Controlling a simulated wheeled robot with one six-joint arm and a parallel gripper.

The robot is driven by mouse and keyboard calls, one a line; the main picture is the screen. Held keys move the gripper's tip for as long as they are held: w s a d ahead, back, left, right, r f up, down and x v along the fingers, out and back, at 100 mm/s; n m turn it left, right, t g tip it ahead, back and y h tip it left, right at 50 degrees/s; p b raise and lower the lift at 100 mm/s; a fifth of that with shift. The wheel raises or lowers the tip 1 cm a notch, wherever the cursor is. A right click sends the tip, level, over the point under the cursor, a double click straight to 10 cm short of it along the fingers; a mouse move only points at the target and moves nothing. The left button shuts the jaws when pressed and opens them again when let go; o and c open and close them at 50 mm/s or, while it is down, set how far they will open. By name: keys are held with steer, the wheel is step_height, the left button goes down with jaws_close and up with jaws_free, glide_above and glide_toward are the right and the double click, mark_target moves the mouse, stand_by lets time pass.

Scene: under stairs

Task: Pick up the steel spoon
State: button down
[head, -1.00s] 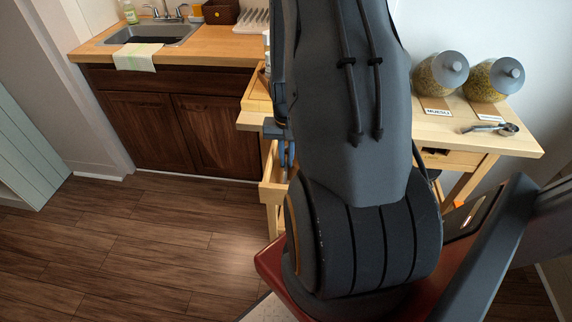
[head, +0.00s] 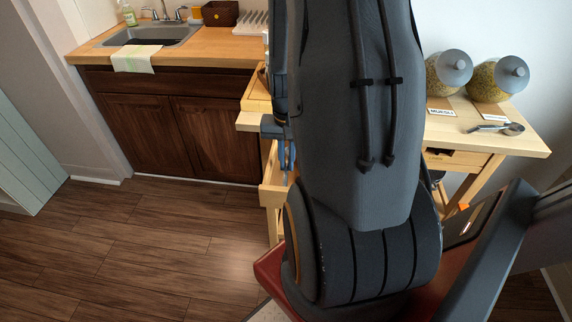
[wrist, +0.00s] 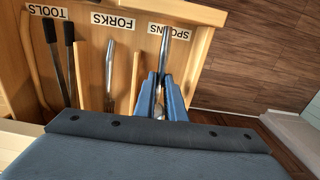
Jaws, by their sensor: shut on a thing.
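The steel spoon (wrist: 165,45) shows in the wrist view with its handle running past the SPOONS label of the wooden drawer (wrist: 208,15). My gripper (wrist: 163,78) is shut on it, with blue fingers on either side. The spoon's lower part is partly hidden between the fingers. I cannot tell whether the spoon still touches the drawer floor. In the head view my gripper (head: 286,155) is partly hidden by my arm, at the open drawer (head: 272,195). The spoon cannot be made out there.
A fork (wrist: 109,65) lies in the FORKS compartment. Black-handled tools (wrist: 60,50) lie in the TOOLS compartment. Wooden dividers (wrist: 134,80) separate them. The table (head: 470,130) holds jars (head: 448,72) and a metal scoop (head: 500,128). Wooden floor (head: 150,250) is clear at left.

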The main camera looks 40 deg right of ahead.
mark_target(286, 164)
step_height(286, 164, up, 12)
steer(key=b, duration=0.1)
steer(key=shift+f, duration=0.25)
steer(key=c, duration=2.5)
jaws_free()
jaws_close()
